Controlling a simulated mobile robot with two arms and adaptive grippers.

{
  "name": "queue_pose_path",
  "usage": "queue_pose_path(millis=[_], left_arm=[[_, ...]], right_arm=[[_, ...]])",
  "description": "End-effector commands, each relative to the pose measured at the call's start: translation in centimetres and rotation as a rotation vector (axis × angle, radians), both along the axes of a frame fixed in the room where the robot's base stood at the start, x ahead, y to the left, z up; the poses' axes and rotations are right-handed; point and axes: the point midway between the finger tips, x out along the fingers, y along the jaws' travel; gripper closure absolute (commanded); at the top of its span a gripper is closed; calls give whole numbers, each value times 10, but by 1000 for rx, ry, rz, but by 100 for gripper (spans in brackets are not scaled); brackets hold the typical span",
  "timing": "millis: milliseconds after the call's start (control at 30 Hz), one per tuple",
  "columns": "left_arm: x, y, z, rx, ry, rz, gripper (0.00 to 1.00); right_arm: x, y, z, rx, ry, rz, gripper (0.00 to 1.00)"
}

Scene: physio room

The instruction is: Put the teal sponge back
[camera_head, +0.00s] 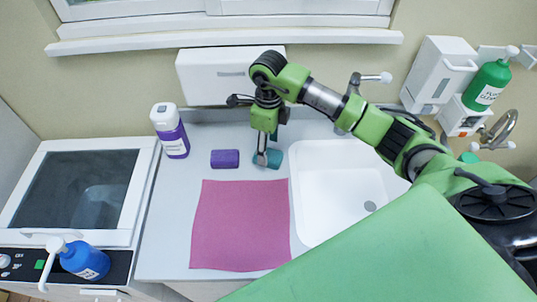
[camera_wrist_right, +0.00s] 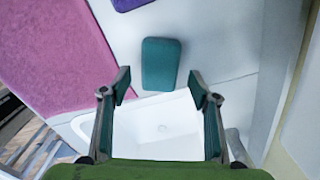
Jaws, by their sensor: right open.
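The teal sponge (camera_head: 276,157) lies on the white counter left of the sink, partly hidden by my right gripper in the head view. In the right wrist view the sponge (camera_wrist_right: 161,64) lies flat beyond the fingertips. My right gripper (camera_head: 262,160) points down over the counter at the sponge. In the wrist view its two fingers (camera_wrist_right: 160,88) are spread wide, with nothing held between them. Whether the fingers touch the sponge cannot be told. My left gripper is in neither view.
A purple sponge (camera_head: 225,159) lies left of the teal one. A pink mat (camera_head: 240,225) lies in front of both, with the white sink (camera_head: 335,200) to its right. A purple-and-white bottle (camera_head: 170,132) stands at the back left. A white wall box (camera_head: 215,75) hangs behind.

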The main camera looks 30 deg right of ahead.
Motion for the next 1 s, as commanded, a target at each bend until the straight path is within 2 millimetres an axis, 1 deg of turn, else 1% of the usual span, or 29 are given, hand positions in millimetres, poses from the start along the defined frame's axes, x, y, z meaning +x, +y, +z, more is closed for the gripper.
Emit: queue_pose_path(millis=[33,200,300,400,500,600,1000], left_arm=[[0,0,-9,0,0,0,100],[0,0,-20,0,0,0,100],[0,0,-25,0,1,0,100],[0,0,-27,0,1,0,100],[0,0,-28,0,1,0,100],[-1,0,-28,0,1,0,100],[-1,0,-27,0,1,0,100]], right_arm=[[2,-1,9,-2,-8,1,44],[2,0,46,-1,-6,0,44],[1,0,62,-1,-5,0,44],[0,0,73,-1,-2,0,44],[0,0,80,-1,-2,0,44],[0,0,82,0,0,0,44],[0,0,81,0,0,0,44]])
